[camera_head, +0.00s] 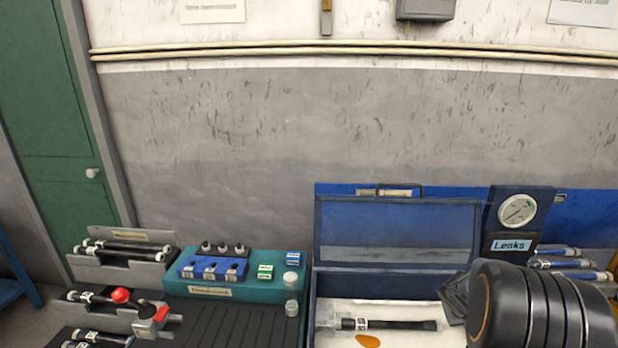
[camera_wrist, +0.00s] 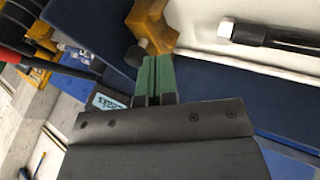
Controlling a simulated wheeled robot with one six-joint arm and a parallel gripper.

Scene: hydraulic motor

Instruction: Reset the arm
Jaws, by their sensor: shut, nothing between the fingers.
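My gripper (camera_wrist: 153,78) shows in the wrist view with its green fingers close together and nothing between them. It is above a blue surface (camera_wrist: 205,88), beside a yellow-orange part (camera_wrist: 150,30). I cannot tell whether it touches that part. In the head view my black arm fills the lower right corner, and the fingers cannot be made out there. A black hose with a light end fitting (camera_head: 390,324) lies in the open blue case (camera_head: 397,278). A similar hose (camera_wrist: 280,38) shows at the upper right of the wrist view, apart from my fingers.
A gauge (camera_head: 517,209) stands above a "Leaks" sign (camera_head: 511,245), with several hoses (camera_head: 570,264) at the right. A teal test bench (camera_head: 232,287) and grey hose racks (camera_head: 118,262) are at the left. A green door (camera_head: 55,110) is beyond.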

